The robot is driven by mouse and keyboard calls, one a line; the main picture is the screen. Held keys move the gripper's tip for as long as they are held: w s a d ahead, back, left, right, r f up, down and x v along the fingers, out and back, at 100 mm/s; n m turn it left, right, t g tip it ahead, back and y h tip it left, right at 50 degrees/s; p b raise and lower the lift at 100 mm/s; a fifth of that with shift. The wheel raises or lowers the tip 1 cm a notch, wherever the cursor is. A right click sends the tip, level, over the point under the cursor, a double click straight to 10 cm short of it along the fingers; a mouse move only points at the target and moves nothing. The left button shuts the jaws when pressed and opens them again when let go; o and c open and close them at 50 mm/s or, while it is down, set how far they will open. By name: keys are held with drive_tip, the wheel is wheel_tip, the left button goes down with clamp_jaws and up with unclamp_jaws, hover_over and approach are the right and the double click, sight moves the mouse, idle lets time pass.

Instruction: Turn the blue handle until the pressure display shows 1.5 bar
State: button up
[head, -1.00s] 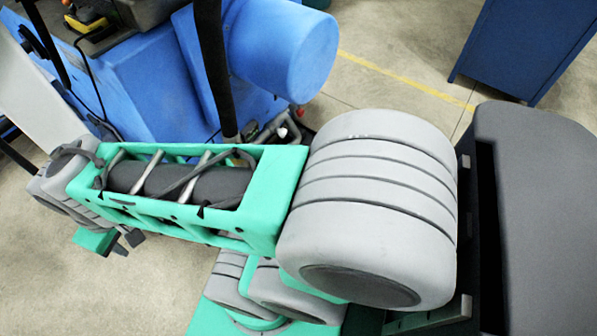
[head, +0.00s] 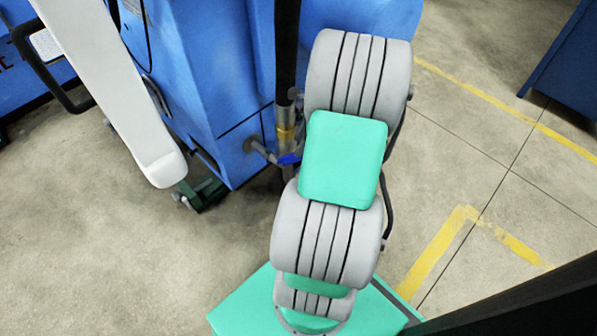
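A small blue handle (head: 289,159) sits low beside the blue machine, at a pipe with a brass-coloured fitting (head: 286,136). My grey and green arm stands just to the right of the handle and may cover part of it. My gripper is not in view; the arm's links hide or lead away from it. No pressure display can be made out.
The blue machine (head: 215,95) fills the top left, with a black vertical pipe (head: 287,50) beside it. A white beam (head: 115,90) slants down at left. Bare concrete floor (head: 120,265) lies at lower left. A blue cabinet (head: 570,75) stands at upper right.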

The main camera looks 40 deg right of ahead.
drive_tip(key=shift+s+d+f+m, duration=0.25)
drive_tip(key=shift+d+f+m, duration=0.25)
drive_tip(key=shift+f, duration=0.1)
drive_tip(key=shift+s+d+f+m, duration=0.25)
drive_tip(key=shift+d+f+m, duration=0.25)
drive_tip(key=shift+f, duration=0.1)
drive_tip(key=b+x, duration=0.3)
drive_tip(key=x, duration=0.4)
drive_tip(key=shift+w+a+b, duration=0.1)
drive_tip(key=shift+w+b, duration=0.1)
drive_tip(key=shift+b, duration=0.2)
drive_tip(key=shift+c, duration=0.4)
clamp_jaws()
